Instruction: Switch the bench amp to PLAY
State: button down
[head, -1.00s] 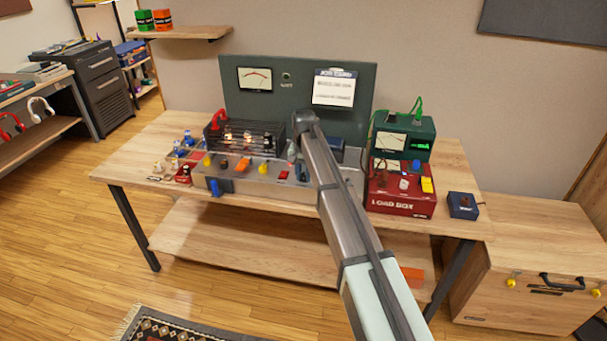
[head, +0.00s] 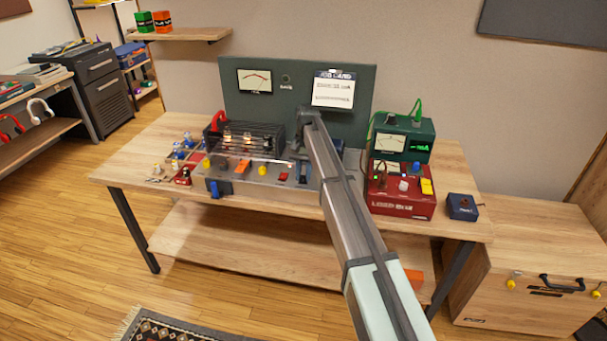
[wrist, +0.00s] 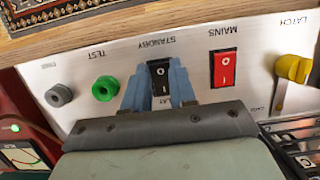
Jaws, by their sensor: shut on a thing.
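The bench amp (head: 225,186) is a silver chassis on the workbench, with glowing tubes behind a dark cage (head: 238,137). In the wrist view its front panel (wrist: 130,55) appears upside down. A black rocker switch (wrist: 160,76) sits there, with STANDBY on one side and a partly hidden label ending in "LAY" on the other. My gripper (wrist: 162,82) has its blue fingers on both sides of this rocker, shut on it. Its lower end is partly covered. In the head view my arm hides part of the amp's right side.
A red load box (head: 400,207) and green meter (head: 410,150) stand right of the amp.

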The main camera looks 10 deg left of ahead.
jog(key=c, duration=0.9)
grip_release()
jog(key=v, duration=1.3)
jog(key=shift+r, duration=0.4)
